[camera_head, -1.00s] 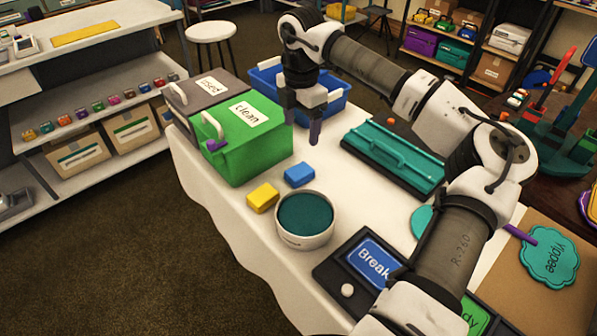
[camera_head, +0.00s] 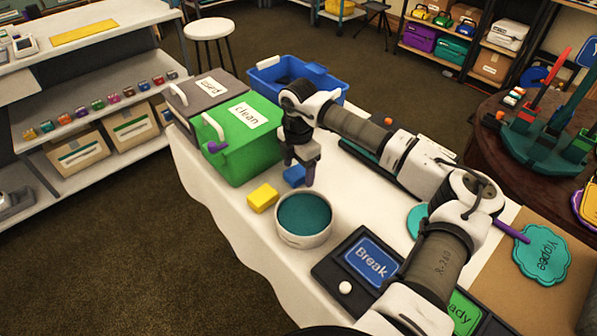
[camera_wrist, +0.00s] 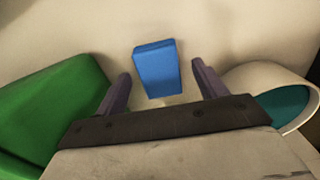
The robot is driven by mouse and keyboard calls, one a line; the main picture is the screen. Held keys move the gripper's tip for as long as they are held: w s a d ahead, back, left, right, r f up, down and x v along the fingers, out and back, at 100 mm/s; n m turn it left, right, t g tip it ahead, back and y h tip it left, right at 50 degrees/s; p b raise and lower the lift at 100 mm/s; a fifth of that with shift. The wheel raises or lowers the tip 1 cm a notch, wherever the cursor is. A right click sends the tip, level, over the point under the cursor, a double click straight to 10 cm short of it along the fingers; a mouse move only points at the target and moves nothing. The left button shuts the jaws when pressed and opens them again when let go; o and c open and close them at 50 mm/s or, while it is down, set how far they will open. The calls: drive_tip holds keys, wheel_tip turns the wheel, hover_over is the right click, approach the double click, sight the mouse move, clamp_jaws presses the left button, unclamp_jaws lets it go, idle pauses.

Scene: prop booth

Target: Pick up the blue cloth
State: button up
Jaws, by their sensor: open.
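The blue cloth (camera_head: 293,175) is a small folded block lying on the white-covered table, between the green bin and the round bowl. My gripper (camera_head: 300,178) is above and close to it in the head view and partly hides it. In the wrist view the blue cloth (camera_wrist: 156,68) lies flat ahead of my gripper (camera_wrist: 160,84), centred between its two purple fingers. The fingers are spread apart with nothing between them that they touch. I cannot tell the exact height of the fingertips above the table.
A yellow cloth (camera_head: 263,197) lies left of the blue one. A white bowl (camera_head: 304,238) with teal contents stands just in front. The green "clean" bin (camera_head: 245,152) and grey "used" bin (camera_head: 205,93) stand to the left. A blue crate (camera_head: 335,86) is behind.

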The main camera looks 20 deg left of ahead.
sight(299, 171)
drive_tip(key=c, duration=1.1)
drive_tip(key=shift+o, duration=0.2)
wheel_tip(299, 171, up, 20)
drive_tip(key=b, duration=0.2)
drive_tip(key=o, duration=0.4)
drive_tip(key=c, duration=0.3)
